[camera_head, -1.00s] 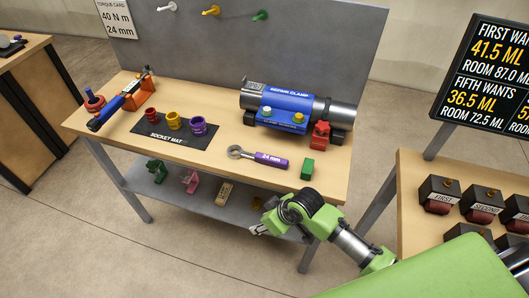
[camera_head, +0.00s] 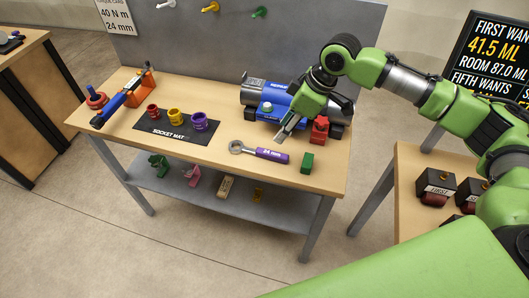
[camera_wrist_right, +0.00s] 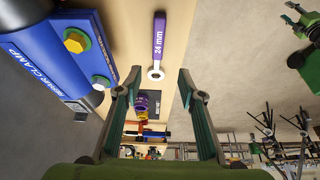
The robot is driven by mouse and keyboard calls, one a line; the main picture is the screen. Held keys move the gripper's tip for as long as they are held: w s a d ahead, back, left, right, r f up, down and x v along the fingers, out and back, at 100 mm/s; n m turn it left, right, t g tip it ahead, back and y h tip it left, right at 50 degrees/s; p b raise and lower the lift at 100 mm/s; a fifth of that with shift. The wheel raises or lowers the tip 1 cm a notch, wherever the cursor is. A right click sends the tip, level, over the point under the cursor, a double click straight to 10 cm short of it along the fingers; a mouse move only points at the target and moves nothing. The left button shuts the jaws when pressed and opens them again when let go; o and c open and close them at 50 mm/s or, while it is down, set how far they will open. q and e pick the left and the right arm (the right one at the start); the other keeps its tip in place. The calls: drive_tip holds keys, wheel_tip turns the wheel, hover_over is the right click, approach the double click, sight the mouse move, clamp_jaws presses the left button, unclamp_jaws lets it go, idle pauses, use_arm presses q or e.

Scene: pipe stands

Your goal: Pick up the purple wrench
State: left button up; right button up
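The purple wrench (camera_head: 270,155) lies flat near the front edge of the workbench, its grey ring end (camera_head: 237,146) to the left. In the right wrist view, the wrench (camera_wrist_right: 158,45) shows "24 mm" on its handle, with the ring end toward the gripper. My right gripper (camera_head: 283,135) is above the bench, behind the wrench and in front of the blue repair clamp. Its fingers (camera_wrist_right: 160,78) are apart with nothing between them. Green and dark parts, possibly my left arm and gripper, show at the right wrist view's right edge; their finger state is unclear.
The repair clamp (camera_head: 254,93) and a red block (camera_head: 319,130) stand close to the right gripper. A green block (camera_head: 307,163) is right of the wrench. The socket mat (camera_head: 150,127) with three sockets lies to the left. Bare bench top surrounds the wrench's front side.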

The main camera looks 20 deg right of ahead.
drive_tip(key=p, duration=0.1)
hover_over(265, 151)
drive_tip(key=s+d, duration=0.2)
drive_tip(key=f, duration=0.7)
drive_tip(key=shift+w+f, duration=0.2)
drive_tip(key=p+x, duration=0.2)
drive_tip(key=x, duration=0.3)
drive_tip(key=shift+w+r, duration=0.1)
drive_tip(key=shift+f, duration=0.3)
clamp_jaws()
